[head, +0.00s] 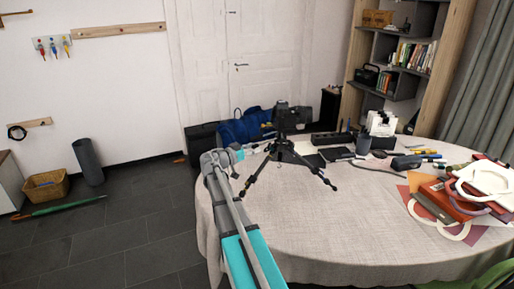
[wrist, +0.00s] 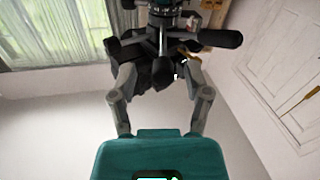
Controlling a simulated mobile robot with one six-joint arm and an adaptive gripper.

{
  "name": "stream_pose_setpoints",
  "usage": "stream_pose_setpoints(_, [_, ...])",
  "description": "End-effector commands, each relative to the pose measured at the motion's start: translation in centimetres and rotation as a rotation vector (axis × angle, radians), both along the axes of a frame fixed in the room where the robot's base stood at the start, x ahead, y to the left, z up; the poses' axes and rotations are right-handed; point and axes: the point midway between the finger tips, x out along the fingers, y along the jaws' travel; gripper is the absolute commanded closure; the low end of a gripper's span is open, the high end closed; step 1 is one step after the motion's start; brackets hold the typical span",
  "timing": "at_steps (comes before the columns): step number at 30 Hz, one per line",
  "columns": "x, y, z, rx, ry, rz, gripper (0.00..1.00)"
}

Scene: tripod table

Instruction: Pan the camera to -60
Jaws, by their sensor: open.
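A black tripod (head: 284,152) stands with spread legs on the round table, and a dark camera (head: 291,117) sits on its head. In the wrist view the tripod head (wrist: 158,45) fills the upper middle. A black handle (wrist: 216,38) sticks out from it to the right. My gripper (wrist: 160,70) is open, with one finger on each side of the lower tripod head parts. I cannot tell whether the fingers touch them. In the head view my gripper (head: 250,149) is small, just left of the tripod, below the camera.
The round table (head: 300,235) has a bare cloth at the front. Right of the tripod are a power strip (head: 332,139), a pen box and loose tools. Blue bags (head: 245,127) lie behind the table.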

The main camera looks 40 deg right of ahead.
Motion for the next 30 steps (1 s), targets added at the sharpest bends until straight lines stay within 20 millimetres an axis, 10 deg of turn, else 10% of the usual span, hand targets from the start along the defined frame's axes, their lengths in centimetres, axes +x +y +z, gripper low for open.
stream_pose_setpoints(13, [0.0, -0.7, 0.0, 0.000, 0.000, 0.001, 0.38])
stream_pose_setpoints(23, [0.0, -0.6, 0.0, 0.000, 0.000, 0.001, 0.97])
stream_pose_setpoints(30, [0.0, -2.2, 0.0, 0.000, 0.000, -0.003, 1.00])
